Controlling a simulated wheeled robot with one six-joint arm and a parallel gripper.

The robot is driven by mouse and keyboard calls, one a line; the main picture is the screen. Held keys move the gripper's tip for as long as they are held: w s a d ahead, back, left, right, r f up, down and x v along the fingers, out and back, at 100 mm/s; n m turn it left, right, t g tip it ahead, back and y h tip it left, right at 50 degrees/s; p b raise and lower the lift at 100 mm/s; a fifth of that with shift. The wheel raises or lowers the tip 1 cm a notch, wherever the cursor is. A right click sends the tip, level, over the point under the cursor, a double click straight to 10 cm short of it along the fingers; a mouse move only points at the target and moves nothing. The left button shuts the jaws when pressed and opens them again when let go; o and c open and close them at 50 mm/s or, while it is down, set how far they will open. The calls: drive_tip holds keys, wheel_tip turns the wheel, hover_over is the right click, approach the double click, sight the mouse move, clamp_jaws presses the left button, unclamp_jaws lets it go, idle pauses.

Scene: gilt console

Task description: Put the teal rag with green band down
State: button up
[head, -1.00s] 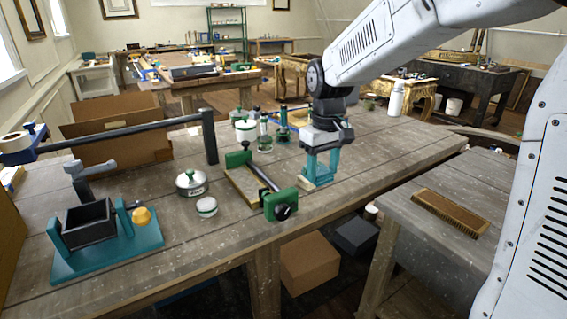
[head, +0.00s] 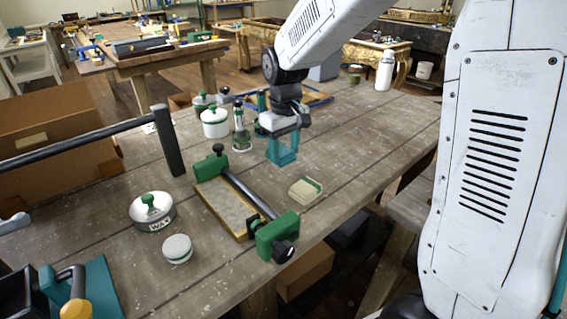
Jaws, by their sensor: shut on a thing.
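My gripper (head: 283,158) points down above the wooden workbench (head: 365,150), with teal fingers. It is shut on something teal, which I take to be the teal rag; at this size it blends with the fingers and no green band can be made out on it. A cream folded cloth-like pad with a green band (head: 305,191) lies on the bench just in front and to the right of my gripper, apart from it. Whether the held thing touches the bench cannot be told.
A green-ended clamp frame (head: 222,209) lies left of the pad. A lidded white pot (head: 152,210), a round white tin (head: 177,248), a green-lidded jar (head: 215,122) and a small bottle (head: 241,138) stand nearby. The bench right of my gripper is clear.

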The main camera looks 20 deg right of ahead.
sight(285, 163)
drive_tip(key=shift+f, duration=2.3)
drive_tip(key=shift+s+f, duration=0.1)
drive_tip(key=shift+f, duration=0.05)
drive_tip(key=o, duration=0.9)
